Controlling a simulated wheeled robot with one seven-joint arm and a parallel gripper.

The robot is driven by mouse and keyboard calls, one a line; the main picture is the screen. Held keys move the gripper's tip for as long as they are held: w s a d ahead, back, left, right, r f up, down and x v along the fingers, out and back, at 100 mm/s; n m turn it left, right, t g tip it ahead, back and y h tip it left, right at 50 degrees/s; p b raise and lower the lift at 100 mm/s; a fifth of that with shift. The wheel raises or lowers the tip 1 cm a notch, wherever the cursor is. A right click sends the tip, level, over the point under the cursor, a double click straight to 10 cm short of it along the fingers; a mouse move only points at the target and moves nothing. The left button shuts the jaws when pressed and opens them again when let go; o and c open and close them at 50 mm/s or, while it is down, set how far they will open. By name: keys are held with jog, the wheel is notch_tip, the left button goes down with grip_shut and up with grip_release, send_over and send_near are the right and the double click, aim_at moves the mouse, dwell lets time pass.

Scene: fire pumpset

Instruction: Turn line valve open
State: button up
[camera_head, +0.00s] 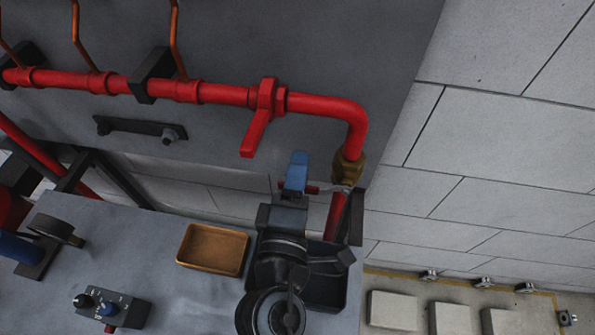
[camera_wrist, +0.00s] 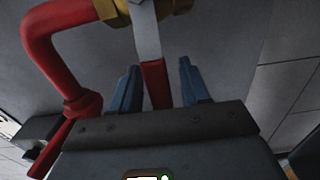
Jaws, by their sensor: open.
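A brass valve (camera_head: 346,168) sits on the red pipe below its right-hand bend. Its lever, a grey metal strip with a red grip (camera_head: 312,189), points left toward my gripper (camera_head: 296,165). In the wrist view, the lever's red grip (camera_wrist: 157,84) lies between the two blue fingers of my gripper (camera_wrist: 158,66). The fingers are open with a gap on each side of the grip. The brass body (camera_wrist: 112,10) shows at the top. A second valve with a red lever (camera_head: 256,130) is on the horizontal pipe, its lever pointing down and left. No label shows which is the line valve.
The red pipe (camera_head: 225,94) runs along a grey panel (camera_head: 330,40) close behind my gripper. An orange-brown tray (camera_head: 213,249) and a dark control box (camera_head: 111,307) with knobs are on the grey bench (camera_head: 165,270). A pale block wall (camera_head: 480,130) is at right.

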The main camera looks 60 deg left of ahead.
grip_shut()
dwell(0.3)
